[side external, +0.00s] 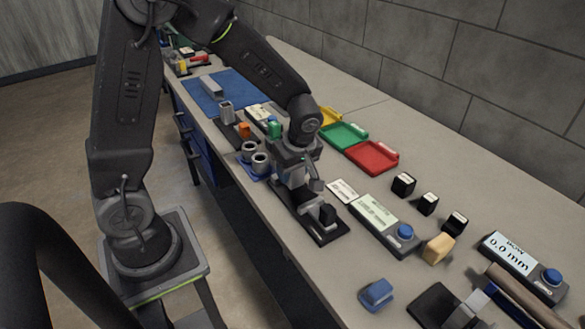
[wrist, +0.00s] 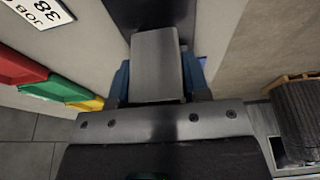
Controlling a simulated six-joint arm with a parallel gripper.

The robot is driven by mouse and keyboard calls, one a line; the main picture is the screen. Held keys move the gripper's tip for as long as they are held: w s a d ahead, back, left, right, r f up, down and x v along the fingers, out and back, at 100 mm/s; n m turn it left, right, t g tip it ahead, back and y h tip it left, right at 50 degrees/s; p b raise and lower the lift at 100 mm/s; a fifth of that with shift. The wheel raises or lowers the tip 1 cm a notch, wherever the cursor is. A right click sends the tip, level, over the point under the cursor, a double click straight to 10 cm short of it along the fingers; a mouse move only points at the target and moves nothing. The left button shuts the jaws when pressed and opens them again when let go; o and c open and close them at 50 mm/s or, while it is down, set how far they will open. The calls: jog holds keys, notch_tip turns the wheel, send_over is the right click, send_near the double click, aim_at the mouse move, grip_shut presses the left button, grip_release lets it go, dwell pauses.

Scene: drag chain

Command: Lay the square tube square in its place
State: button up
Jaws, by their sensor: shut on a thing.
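The square tube (wrist: 157,65) shows in the wrist view as a plain grey block between the blue fingers of my gripper (wrist: 160,80). My gripper is shut on it. In the side view my gripper (side external: 305,192) is low over a black fixture plate (side external: 325,233) near the bench's front edge. A dark block (side external: 327,213) stands on that plate just in front of the gripper. The held tube is mostly hidden by my gripper there. I cannot tell whether it touches the plate.
Two ring-topped grey cylinders (side external: 260,162) stand close to the left. A box with a blue button (side external: 385,225) and a white card (side external: 342,190) are close on the right. Red (side external: 372,156) and green (side external: 344,136) trays lie behind.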

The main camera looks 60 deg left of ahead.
jog(key=shift+f, duration=1.2)
dwell(0.6)
jog(key=o, duration=1.2)
jog(key=shift+c, duration=0.2)
jog(key=v, duration=1.4)
jog(key=shift+a, duration=0.1)
jog(key=s+d+r+m+t+h, duration=0.1)
jog(key=s+r+m+t, duration=0.1)
jog(key=s+m, duration=0.5)
jog(key=s+d+r+m+t+h, duration=0.2)
jog(key=s+m, duration=0.5)
jog(key=m, duration=0.4)
notch_tip(320, 180, up, 2)
jog(key=shift+d+t, duration=0.15)
jog(key=shift+t, duration=0.65)
